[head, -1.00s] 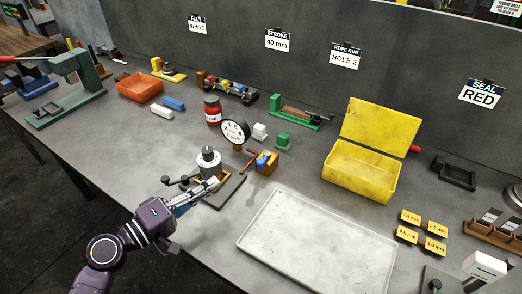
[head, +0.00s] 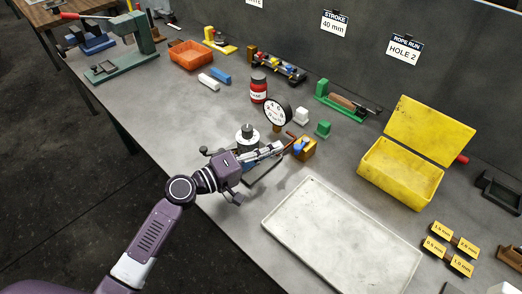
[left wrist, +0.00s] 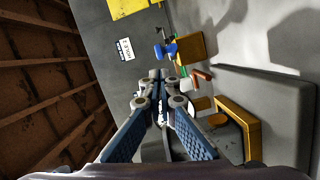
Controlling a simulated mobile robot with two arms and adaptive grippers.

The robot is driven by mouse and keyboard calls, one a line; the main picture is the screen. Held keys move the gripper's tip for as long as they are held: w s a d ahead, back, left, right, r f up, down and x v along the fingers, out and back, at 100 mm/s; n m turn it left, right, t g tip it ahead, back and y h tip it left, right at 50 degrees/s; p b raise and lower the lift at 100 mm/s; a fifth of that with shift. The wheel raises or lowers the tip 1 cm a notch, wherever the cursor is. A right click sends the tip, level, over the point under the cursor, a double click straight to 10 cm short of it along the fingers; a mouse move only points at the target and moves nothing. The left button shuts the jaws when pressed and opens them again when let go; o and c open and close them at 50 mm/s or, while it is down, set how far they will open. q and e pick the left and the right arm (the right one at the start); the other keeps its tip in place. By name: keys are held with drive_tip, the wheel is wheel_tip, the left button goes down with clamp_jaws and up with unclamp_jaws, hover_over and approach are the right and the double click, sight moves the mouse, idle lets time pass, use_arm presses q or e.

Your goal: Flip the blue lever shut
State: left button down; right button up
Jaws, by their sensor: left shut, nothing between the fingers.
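A small blue lever (head: 299,146) sits on an orange-brown wooden block (head: 308,153) near the middle of the bench. It also shows in the left wrist view (left wrist: 168,49), beside the block (left wrist: 190,47). My left gripper (head: 282,146) is shut and empty, its tips just left of the lever. In the left wrist view its closed fingers (left wrist: 160,78) point toward the blue lever, with a gap apparent between them. Whether the tips touch the block is unclear. My right gripper is not in view.
A dial gauge (head: 277,113) and a dark-based fixture with a metal cylinder (head: 247,138) stand close to my left gripper. A pale tray (head: 340,225) lies in front, an open yellow box (head: 400,172) to the right. A red-labelled jar (head: 258,88) stands behind.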

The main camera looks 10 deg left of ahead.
use_arm(q)
drive_tip(key=shift+x, duration=1.65)
drive_tip(key=shift+p, duration=0.35)
